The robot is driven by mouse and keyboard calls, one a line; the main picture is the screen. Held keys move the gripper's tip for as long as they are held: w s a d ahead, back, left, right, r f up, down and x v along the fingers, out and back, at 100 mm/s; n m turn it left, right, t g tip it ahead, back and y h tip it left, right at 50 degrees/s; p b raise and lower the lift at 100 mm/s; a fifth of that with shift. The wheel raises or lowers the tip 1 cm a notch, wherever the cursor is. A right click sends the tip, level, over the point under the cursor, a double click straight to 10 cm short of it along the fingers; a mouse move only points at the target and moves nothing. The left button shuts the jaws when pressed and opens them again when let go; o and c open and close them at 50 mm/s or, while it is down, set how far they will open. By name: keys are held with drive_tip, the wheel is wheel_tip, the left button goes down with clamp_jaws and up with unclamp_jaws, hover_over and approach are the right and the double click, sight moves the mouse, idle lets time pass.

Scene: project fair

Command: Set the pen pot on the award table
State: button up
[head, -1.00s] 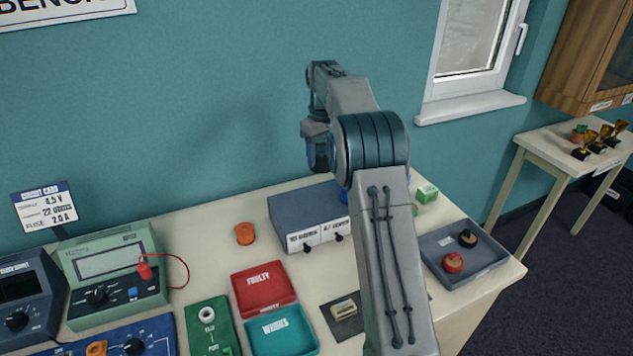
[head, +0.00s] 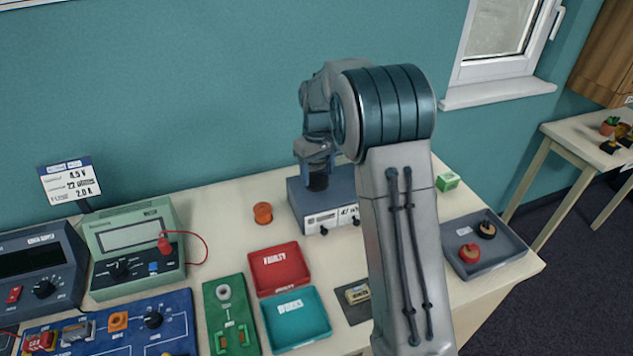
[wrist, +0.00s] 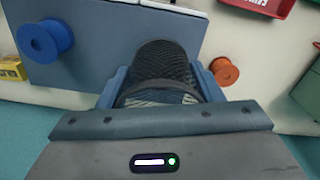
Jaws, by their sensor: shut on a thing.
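My gripper (wrist: 162,92) is shut on the pen pot (wrist: 165,62), a dark mesh cup seen between the fingers in the wrist view. In the head view the pen pot (head: 317,181) is a small dark shape under the wrist, in front of or above the blue-grey drawer box. Whether it touches the box cannot be told.
On the bench are the drawer box (head: 306,207), an orange spool (head: 262,213), a red tray (head: 275,268), a teal tray (head: 296,318) and a grey tray (head: 487,245). A blue spool (wrist: 45,41) lies near the pot in the wrist view. A gap separates bench and award table.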

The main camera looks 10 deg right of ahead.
sight(316, 184)
drive_tip(key=shift+s+a+f, duration=0.2)
drive_tip(key=shift+s+f, duration=0.05)
drive_tip(key=shift+f, duration=0.2)
drive_tip(key=shift+f+p, duration=0.65)
drive_tip(key=shift+f, duration=1.05)
drive_tip(key=shift+f, duration=0.15)
drive_tip(key=o, duration=1)
